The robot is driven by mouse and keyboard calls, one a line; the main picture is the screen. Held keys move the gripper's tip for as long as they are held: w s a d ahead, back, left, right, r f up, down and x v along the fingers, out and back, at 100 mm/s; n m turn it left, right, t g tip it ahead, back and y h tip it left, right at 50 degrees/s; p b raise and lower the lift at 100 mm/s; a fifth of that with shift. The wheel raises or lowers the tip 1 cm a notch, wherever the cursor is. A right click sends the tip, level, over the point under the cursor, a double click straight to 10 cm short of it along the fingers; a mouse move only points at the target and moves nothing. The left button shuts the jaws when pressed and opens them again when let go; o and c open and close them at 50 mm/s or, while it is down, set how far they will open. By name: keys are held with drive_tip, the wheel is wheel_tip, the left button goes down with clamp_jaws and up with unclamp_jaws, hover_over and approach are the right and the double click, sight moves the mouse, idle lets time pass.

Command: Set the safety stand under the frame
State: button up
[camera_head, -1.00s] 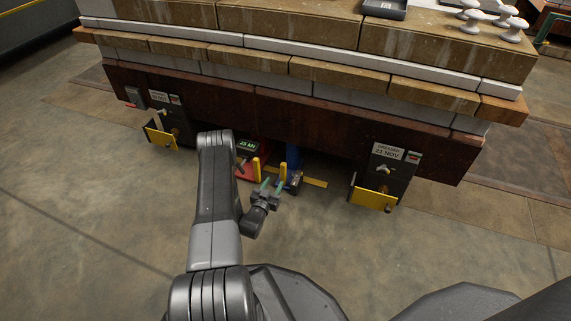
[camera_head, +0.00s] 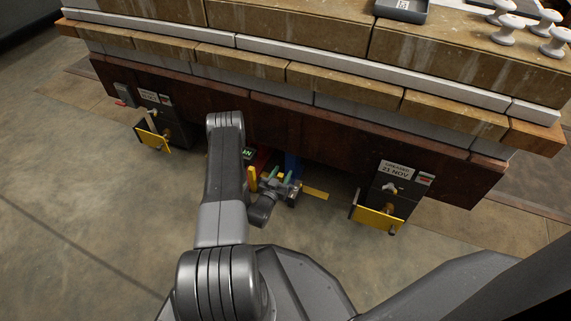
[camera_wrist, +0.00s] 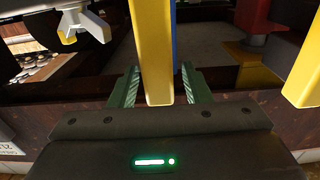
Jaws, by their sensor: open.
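A blue post (camera_head: 292,164) with a yellow upright handle stands low at the edge of the brown frame (camera_head: 330,140); I take it as the safety stand. In the wrist view the yellow handle (camera_wrist: 154,50) lies between the fingers of my gripper (camera_wrist: 160,88), with a strip of blue post (camera_wrist: 174,40) behind it. My gripper (camera_head: 280,180) is open around the handle, and no grip on it shows. The post's top and most of its base are hidden by the frame and my gripper.
A red device (camera_head: 260,160) with a green display and yellow handle stands close left of the blue post, partly behind my arm. Dark supports with yellow plates (camera_head: 378,217) stand right and left (camera_head: 152,140). A yellow strip (camera_head: 315,193) lies on the floor. The floor in front is clear.

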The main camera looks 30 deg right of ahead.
sight(290, 159)
drive_tip(key=shift+w+d, duration=0.25)
clamp_jaws()
drive_tip(key=x, duration=0.4)
drive_tip(key=shift+w+d, duration=0.2)
drive_tip(key=shift+d, duration=0.05)
drive_tip(key=shift+w+r, duration=0.1)
unclamp_jaws()
drive_tip(key=shift+d, duration=0.1)
